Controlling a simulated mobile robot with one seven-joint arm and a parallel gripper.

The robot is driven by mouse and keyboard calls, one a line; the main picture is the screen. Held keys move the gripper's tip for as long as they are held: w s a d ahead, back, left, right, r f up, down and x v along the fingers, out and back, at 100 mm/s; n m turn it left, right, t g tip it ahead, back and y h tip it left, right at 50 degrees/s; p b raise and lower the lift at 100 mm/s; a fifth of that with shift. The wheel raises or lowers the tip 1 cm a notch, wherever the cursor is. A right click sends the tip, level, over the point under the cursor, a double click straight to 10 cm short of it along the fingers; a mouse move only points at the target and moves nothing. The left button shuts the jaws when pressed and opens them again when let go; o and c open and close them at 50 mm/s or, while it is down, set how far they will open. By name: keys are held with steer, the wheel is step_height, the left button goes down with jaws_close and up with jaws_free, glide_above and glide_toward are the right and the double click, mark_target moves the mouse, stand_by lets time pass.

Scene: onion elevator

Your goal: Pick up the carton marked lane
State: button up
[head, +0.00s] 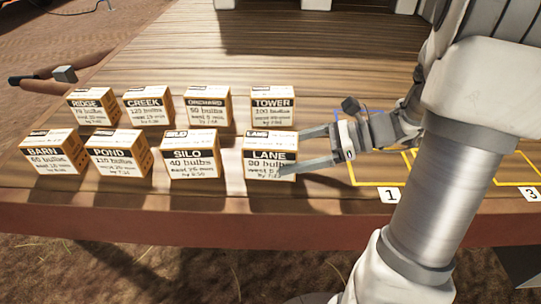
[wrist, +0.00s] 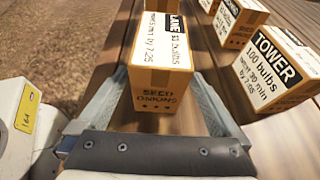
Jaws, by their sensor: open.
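The carton marked LANE (head: 270,158) stands at the right end of the front row on the wooden table in the head view. It is a brown box with a white and black label. My gripper (head: 305,150) is open at its right side, with one finger toward the back and one across the front edge. In the wrist view the LANE carton (wrist: 163,75) stands between the two spread fingers of my gripper (wrist: 160,95). I cannot tell whether either finger touches it.
The TOWER carton (head: 272,107) stands just behind LANE, and the SILO carton (head: 191,160) is to its left. Several similar cartons fill two rows further left. Yellow outlined squares (head: 378,184) with number tags lie to the right, partly hidden by my arm.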

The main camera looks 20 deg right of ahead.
mark_target(270, 157)
steer(key=x, duration=0.5)
steer(key=shift+a+r+b, duration=0.1)
steer(key=shift+r+b, duration=0.05)
steer(key=shift+b, duration=0.15)
jaws_close()
